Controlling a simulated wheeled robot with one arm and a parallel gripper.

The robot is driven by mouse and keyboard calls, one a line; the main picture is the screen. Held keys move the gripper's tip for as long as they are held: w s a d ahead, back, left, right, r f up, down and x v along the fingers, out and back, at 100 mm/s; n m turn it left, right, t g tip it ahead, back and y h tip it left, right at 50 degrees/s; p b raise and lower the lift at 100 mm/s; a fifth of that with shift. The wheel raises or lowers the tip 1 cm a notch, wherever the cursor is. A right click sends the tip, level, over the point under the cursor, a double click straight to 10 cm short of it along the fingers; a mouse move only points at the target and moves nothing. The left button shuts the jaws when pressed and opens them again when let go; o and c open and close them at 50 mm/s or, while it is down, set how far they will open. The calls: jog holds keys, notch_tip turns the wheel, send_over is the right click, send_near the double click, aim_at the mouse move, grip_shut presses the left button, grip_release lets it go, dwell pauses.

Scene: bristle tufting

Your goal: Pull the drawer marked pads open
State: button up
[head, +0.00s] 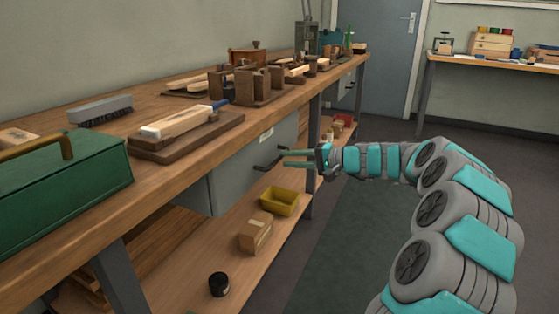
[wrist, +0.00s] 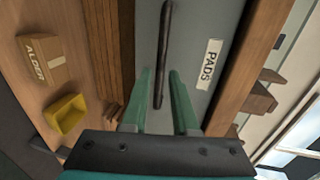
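The grey drawer (head: 235,175) is under the workbench, and its front looks about level with the bench edge. In the wrist view the drawer front (wrist: 205,20) carries a white label reading PADS (wrist: 208,64). Its dark bar handle (head: 270,161) also shows in the wrist view (wrist: 163,50). My gripper (head: 284,158) is at the handle, its two green fingers apart. In the wrist view my gripper's fingers (wrist: 169,85) show a gap, with the handle's end near the left finger. I cannot tell whether they touch it.
The lower shelf holds a yellow bin (head: 284,201), a cardboard box (head: 255,232) and a dark round jar (head: 219,284). The workbench top (head: 160,97) carries a green toolbox (head: 70,180), a brush (head: 100,110) and wooden fixtures. The floor in front of the drawer is clear.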

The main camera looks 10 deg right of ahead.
aim_at(279, 157)
jog(key=shift+x, duration=2.1)
jog(key=shift+c, duration=0.2)
grip_shut()
